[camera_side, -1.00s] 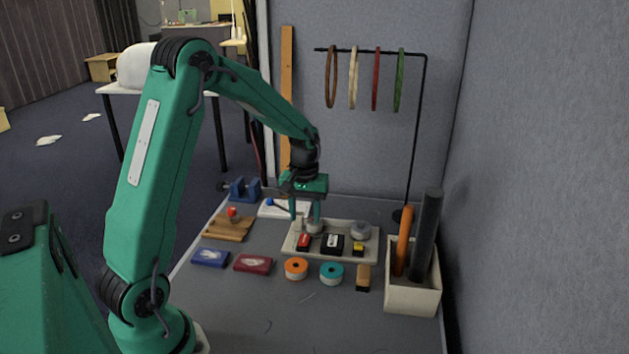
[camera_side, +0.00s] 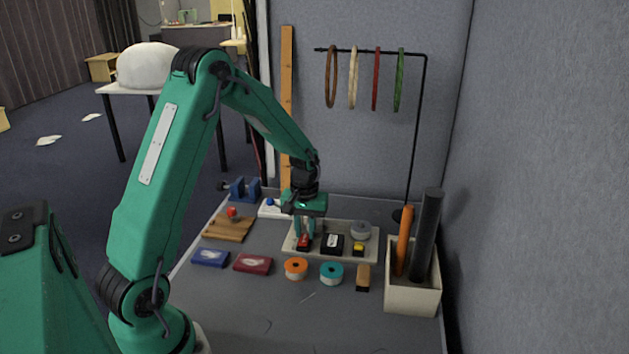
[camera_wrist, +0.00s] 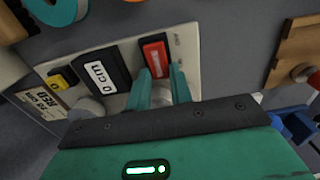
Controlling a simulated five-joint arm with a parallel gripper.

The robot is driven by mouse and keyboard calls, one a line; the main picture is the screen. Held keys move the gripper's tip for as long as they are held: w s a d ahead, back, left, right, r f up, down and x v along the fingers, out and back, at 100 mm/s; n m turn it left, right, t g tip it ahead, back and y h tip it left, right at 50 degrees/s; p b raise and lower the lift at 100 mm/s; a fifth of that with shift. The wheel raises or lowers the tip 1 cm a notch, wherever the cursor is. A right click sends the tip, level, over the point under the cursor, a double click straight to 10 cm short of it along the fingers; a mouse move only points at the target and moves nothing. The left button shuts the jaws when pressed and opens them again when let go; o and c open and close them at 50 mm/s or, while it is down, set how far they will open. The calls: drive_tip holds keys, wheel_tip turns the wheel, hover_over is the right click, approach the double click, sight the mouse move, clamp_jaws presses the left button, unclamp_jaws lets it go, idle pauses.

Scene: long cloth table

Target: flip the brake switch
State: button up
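A cream panel (camera_side: 345,254) lies on the grey table. My gripper (camera_side: 304,236) points down over the panel's left part. Its fingers (camera_wrist: 163,78) are apart, with the red switch showing just beyond their tips. Contact cannot be seen.
A grey knob (camera_side: 361,230) is on the panel's right. Orange (camera_side: 296,268) and teal (camera_side: 332,273) rolls, a wooden-handled piece (camera_side: 363,278) and two small boxes lie in front. A bin (camera_side: 411,296) with two tubes stands right. A wooden board (camera_side: 229,228) lies left.

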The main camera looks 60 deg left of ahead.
sight(302, 239)
clamp_jaws()
drive_tip(key=shift+s+d+t, duration=0.1)
drive_tip(key=shift+s+t, duration=0.05)
drive_tip(key=shift+t, duration=0.15)
drive_tip(key=shift+d+r+t+y, duration=0.1)
drive_tip(key=shift+t+y, duration=0.2)
drive_tip(key=shift+t, duration=0.2)
drive_tip(key=shift+d, duration=0.1)
drive_tip(key=o, duration=0.8)
unclamp_jaws()
drive_tip(key=shift+r, duration=0.15)
drive_tip(key=shift+s+d+r, duration=0.1)
drive_tip(key=shift+s+r, duration=0.1)
drive_tip(key=shift+r, duration=1.05)
drive_tip(key=shift+s+r, duration=0.2)
drive_tip(key=shift+r, duration=1)
drive_tip(key=shift+s+d+r, duration=0.1)
drive_tip(key=shift+s+r, duration=0.1)
drive_tip(key=shift+r, duration=1.05)
